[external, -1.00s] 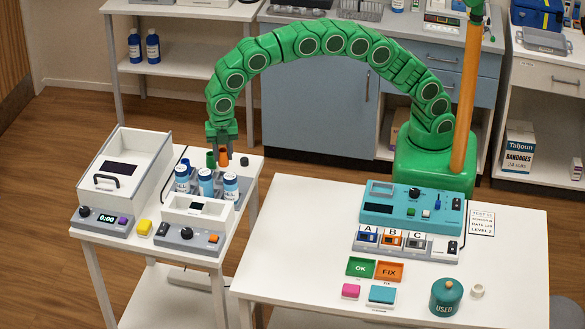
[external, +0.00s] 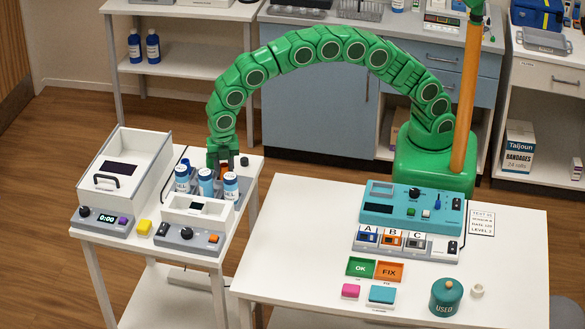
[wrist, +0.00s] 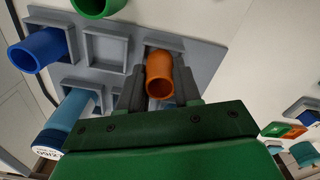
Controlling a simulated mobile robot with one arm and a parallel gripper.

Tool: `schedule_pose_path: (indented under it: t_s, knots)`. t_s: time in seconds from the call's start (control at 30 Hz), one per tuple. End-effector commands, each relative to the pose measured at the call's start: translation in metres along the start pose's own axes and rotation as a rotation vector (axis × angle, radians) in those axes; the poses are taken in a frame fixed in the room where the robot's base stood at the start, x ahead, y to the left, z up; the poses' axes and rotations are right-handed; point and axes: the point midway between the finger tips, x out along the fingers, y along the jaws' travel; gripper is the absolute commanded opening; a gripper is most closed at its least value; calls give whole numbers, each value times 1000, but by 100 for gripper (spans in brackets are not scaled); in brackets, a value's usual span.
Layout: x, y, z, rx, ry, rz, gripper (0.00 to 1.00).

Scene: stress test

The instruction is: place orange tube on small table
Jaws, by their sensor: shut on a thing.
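The orange tube (wrist: 160,76) stands in a slot of the grey rack (wrist: 205,58) in the wrist view. My gripper (wrist: 162,88) has its dark fingers on both sides of the tube and is shut on it. In the external view my gripper (external: 223,164) is low over the back of the rack, behind the blue vials, and hides most of the tube. The narrower white table (external: 252,172) at left bears the rack. A wider white table (external: 290,255) stands at right. I cannot tell by looks which is called small.
White-labelled vials (external: 205,182) stand in front. A white bin device (external: 130,165) is at left. The wider table's left part is clear; a teal device (external: 412,207) is at its back.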

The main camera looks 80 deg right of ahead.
Motion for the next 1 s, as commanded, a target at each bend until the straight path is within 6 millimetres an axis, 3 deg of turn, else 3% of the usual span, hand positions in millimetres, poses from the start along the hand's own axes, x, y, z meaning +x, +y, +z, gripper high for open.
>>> schedule_pose_path:
  t_s: [0.57, 0.6, 0.7, 0.8, 1.0]
  knots:
    - [6, 0, 0, 0, 0, 0, 0]
    - [6, 0, 0, 0, 0, 0, 36]
    - [6, 0, 0, 0, 0, 0, 51]
    - [6, 0, 0, 0, 0, 0, 63]
    - [6, 0, 0, 0, 0, 0, 63]
